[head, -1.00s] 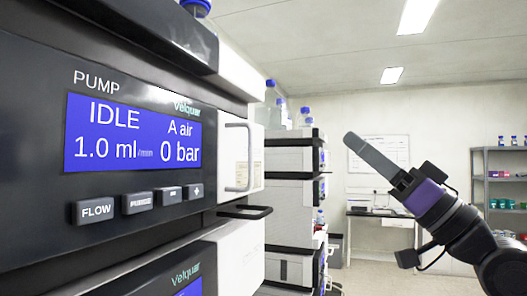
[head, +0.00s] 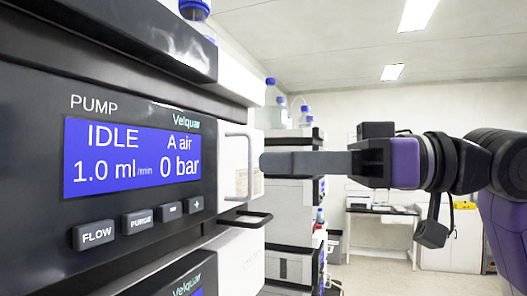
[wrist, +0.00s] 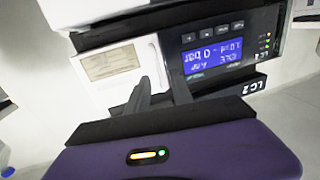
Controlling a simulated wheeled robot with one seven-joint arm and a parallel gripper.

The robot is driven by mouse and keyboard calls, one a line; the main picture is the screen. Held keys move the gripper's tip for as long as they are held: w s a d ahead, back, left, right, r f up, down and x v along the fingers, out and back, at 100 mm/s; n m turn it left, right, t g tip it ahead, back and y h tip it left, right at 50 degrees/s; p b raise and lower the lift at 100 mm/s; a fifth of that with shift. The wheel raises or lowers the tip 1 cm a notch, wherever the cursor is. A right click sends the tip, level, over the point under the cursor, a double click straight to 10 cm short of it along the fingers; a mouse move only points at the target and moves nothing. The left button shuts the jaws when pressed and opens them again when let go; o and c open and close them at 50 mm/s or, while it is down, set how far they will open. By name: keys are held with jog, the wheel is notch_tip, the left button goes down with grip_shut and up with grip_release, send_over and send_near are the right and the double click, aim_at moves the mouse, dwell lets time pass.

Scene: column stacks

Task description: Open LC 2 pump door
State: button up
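The pump module (head: 45,170) fills the left of the head view, its display reading IDLE and 0 bar. Its white door (head: 233,155) with a pale upright handle (head: 250,162) is closed at the right end of the front. My gripper (head: 264,163) reaches in from the right, its fingertips close beside the handle. In the wrist view the door (wrist: 105,72), handle (wrist: 156,62) and display (wrist: 212,57) appear turned over, with an LC 2 label (wrist: 252,86). My open gripper (wrist: 162,76) points at the handle, a finger on either side in the picture; contact cannot be told.
Blue-capped bottles (head: 196,12) stand on top. Another instrument stack (head: 290,195) stands behind, with a desk (head: 382,215) beyond it. Floor on the right is free.

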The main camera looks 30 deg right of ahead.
aim_at(249, 165)
jog(key=shift+p+x, duration=0.3)
jog(key=shift+x, duration=1.1)
grip_shut()
dwell(0.4)
